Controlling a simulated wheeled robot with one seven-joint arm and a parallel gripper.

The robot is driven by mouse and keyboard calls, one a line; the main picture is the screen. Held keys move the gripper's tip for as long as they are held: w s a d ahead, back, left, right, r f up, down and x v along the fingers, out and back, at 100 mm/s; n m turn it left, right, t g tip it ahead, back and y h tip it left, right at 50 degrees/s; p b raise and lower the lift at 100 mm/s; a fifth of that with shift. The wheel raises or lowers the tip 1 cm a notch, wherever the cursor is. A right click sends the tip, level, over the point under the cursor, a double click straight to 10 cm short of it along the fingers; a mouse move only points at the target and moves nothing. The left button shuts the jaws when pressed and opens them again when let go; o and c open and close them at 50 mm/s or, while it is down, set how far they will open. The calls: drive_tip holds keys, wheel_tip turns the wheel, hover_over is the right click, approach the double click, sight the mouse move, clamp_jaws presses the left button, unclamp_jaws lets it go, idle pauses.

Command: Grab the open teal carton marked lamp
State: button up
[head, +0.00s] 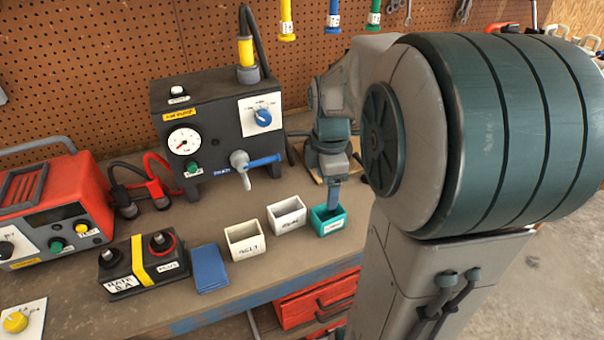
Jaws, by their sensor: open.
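The open teal carton (322,229) stands on the workbench near its front edge, at the right end of a row of small cartons. It has a small pale label on its front; the writing is too small to read. My gripper (333,203) points down over the carton. A blue-grey finger reaches down to or into its opening. The other finger is hidden, so I cannot tell from this side how the fingers sit around the carton wall. The gripper is open.
Two white labelled cartons (245,240) (287,215) stand just left of the teal one. A blue block (209,268), a black battery (143,265) and a red unit (50,210) sit further left. A dark gauge box (215,130) stands behind. The bench edge (250,295) runs in front.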

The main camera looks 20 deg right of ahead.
drive_tip(key=w+d+n, duration=0.2)
drive_tip(key=d+n, duration=0.1)
approach(328, 215)
drive_tip(key=s, duration=0.1)
drive_tip(key=s+f, duration=0.1)
drive_tip(key=shift+s+a+f, duration=0.1)
drive_tip(key=shift+s+a, duration=0.1)
drive_tip(key=shift+s, duration=0.1)
drive_tip(key=shift+w+a+f, duration=0.1)
drive_tip(key=shift+a+f, duration=0.05)
drive_tip(key=shift+f, duration=1.2)
drive_tip(key=shift+w+a+f, duration=0.1)
drive_tip(key=shift+a+f, duration=0.05)
drive_tip(key=shift+f, duration=1.25)
drive_tip(key=c, duration=1)
